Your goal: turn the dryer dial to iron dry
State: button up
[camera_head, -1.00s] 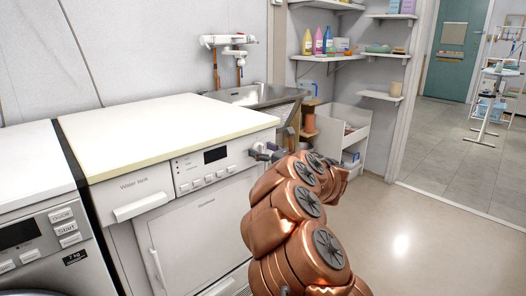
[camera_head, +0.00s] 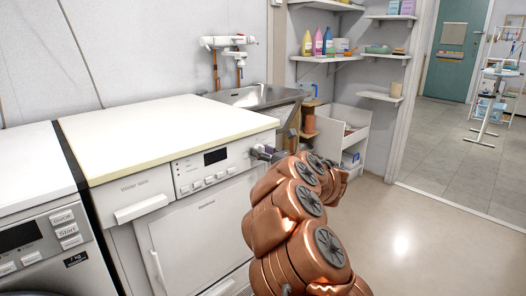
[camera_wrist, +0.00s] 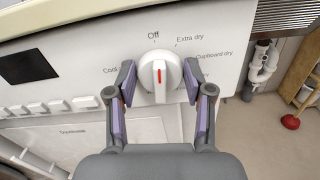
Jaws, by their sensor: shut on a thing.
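The dryer dial (camera_wrist: 159,70) is a white round knob with a raised grip and a red line. It sits on the dryer's front panel, with the red line roughly upright below the "Off" label. "Extra dry" and "Cupboard dry" labels show to the right, and a partly covered "Cool…" label to the left. I cannot read an "iron dry" label; the right finger covers part of the panel. My gripper (camera_wrist: 159,86) is shut on the dial, one finger on each side. In the head view my gripper (camera_head: 264,153) is at the dryer's (camera_head: 205,215) upper right panel, hiding the dial.
The dryer's dark display (camera_wrist: 27,66) and a row of buttons lie left of the dial. A washing machine (camera_head: 45,250) stands at left. Open floor (camera_head: 420,240) lies to the right.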

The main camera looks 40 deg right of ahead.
jog(key=m+p, duration=0.1)
jog(key=m, duration=0.1)
jog(key=m+p, duration=0.2)
jog(key=m, duration=0.1)
jog(key=shift+d+r, duration=0.1)
jog(key=shift+r, duration=0.1)
jog(key=m+p, duration=0.4)
jog(key=m, duration=0.1)
jog(key=shift+d+f+m, duration=0.1)
jog(key=shift+m, duration=0.3)
jog(key=m+p, duration=0.4)
jog(key=m, duration=0.2)
jog(key=shift+f+p, duration=0.15)
jog(key=shift+p, duration=0.25)
jog(key=m+p, duration=0.2)
jog(key=m, duration=0.1)
jog(key=shift+f+m+p, duration=0.25)
jog(key=shift+m+p, duration=0.7)
jog(key=shift+m, duration=0.35)
jog(key=o, duration=1.1)
